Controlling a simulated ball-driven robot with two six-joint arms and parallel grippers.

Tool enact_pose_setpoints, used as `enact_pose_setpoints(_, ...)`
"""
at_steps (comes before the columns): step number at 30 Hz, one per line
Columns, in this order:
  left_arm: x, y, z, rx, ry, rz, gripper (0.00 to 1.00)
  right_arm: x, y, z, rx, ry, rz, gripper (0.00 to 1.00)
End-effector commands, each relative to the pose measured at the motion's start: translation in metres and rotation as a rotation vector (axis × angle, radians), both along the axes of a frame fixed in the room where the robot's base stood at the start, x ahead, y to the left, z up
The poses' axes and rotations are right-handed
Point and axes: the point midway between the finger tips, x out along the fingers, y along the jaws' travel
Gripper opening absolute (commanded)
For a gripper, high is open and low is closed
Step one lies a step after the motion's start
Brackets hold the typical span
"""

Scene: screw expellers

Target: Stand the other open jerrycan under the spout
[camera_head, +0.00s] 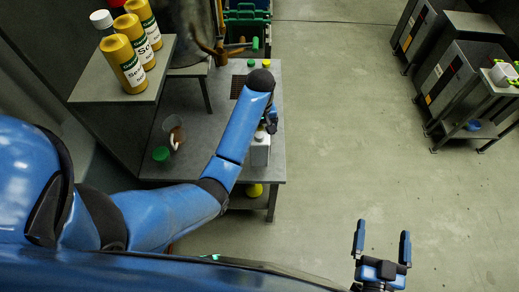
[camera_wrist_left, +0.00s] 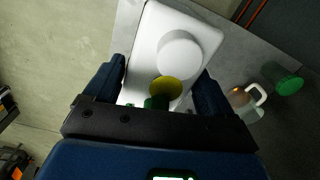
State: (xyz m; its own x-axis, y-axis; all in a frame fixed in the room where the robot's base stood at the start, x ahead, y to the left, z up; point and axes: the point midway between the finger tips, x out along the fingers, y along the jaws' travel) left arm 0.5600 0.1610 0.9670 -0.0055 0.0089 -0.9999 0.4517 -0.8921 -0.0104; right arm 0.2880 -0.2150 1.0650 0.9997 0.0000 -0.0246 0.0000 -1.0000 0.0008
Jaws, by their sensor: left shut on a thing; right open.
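A white jerrycan (camera_head: 260,152) is at the right side of the bench, below my left gripper (camera_head: 270,122). My right gripper (camera_head: 381,246) is open and empty over the floor.
The grey bench (camera_head: 205,120) holds a jug with brown contents (camera_head: 176,136), a green lid (camera_head: 161,154), a dark grate (camera_head: 238,87), and small green (camera_head: 251,63) and yellow (camera_head: 266,63) caps. Yellow bottles (camera_head: 125,62) stand on a raised shelf.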

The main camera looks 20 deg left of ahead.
Motion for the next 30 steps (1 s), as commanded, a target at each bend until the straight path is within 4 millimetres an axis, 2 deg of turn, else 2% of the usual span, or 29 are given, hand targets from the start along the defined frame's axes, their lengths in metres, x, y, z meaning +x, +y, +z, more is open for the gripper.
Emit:
enact_pose_setpoints(1, -0.001, 0.000, -0.012, 0.001, 0.005, 0.000, 0.00, 0.000, 0.000, -0.001, 0.000, -0.002, 0.000, 1.00)
enact_pose_setpoints(9, -0.001, 0.000, -0.050, 0.000, 0.004, 0.000, 0.00, 0.000, 0.000, 0.006, 0.000, -0.001, 0.000, 1.00)
enact_pose_setpoints(17, -0.001, 0.000, -0.063, 0.000, 0.001, 0.000, 0.00, 0.000, 0.000, 0.007, 0.000, -0.001, 0.000, 1.00)
enact_pose_setpoints(24, -0.001, 0.000, -0.090, 0.000, 0.004, 0.000, 0.00, 0.000, 0.000, 0.008, 0.000, -0.001, 0.000, 1.00)
enact_pose_setpoints(30, 0.000, 0.000, -0.096, 0.000, 0.000, 0.000, 0.00, 0.000, 0.000, 0.008, 0.000, -0.001, 0.000, 1.00)
